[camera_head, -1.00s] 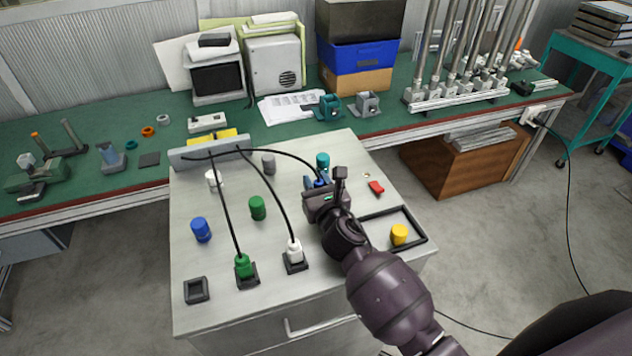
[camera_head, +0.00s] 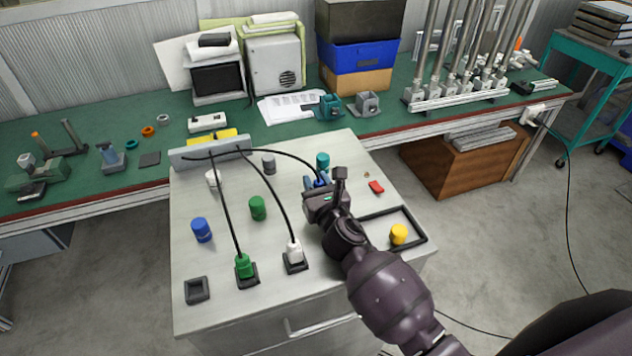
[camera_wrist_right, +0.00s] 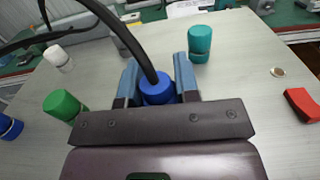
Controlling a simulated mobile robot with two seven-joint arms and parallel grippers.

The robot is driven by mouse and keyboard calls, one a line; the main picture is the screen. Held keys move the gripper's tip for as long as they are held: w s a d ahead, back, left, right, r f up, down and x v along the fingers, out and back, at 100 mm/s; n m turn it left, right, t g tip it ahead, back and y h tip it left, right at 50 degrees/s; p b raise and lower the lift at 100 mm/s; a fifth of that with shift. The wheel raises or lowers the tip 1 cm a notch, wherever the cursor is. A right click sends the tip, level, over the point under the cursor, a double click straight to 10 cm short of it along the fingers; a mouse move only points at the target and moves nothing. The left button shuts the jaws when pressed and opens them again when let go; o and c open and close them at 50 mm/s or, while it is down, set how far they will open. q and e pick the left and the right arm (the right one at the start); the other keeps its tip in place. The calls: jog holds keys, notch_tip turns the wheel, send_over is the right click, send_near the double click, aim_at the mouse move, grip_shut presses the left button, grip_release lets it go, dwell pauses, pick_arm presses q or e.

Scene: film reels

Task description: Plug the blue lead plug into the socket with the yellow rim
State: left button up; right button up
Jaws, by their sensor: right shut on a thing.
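The blue lead plug (camera_head: 320,183) is between the fingers of my right gripper (camera_head: 318,186), at the end of a black cable. In the right wrist view the blue plug (camera_wrist_right: 156,91) sits between the two blue-grey fingers of the gripper (camera_wrist_right: 158,78), with the cable rising from its top. I see no socket with a yellow rim; the gripper and arm hide part of the cabinet top. An empty dark square socket (camera_head: 197,290) is at the front left. A green plug (camera_head: 244,266) and a white plug (camera_head: 294,251) stand in two other dark sockets. My left gripper is not in view.
On the cabinet top (camera_head: 230,205) stand loose cylinders: blue (camera_head: 202,230), green (camera_head: 257,208), white (camera_head: 213,179), grey (camera_head: 268,163) and teal (camera_head: 323,161). A yellow cylinder (camera_head: 399,234) stands in a black-rimmed tray (camera_head: 423,242). A red piece (camera_head: 376,187) lies nearby. Cables arch from a grey bar (camera_head: 190,158).

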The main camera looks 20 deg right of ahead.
jog(key=shift+f+b, duration=0.4)
jog(key=shift+f, duration=0.05)
dwell(0.6)
jog(key=o, duration=0.6)
jog(key=shift+o, duration=0.2)
jog(key=shift+s, duration=0.1)
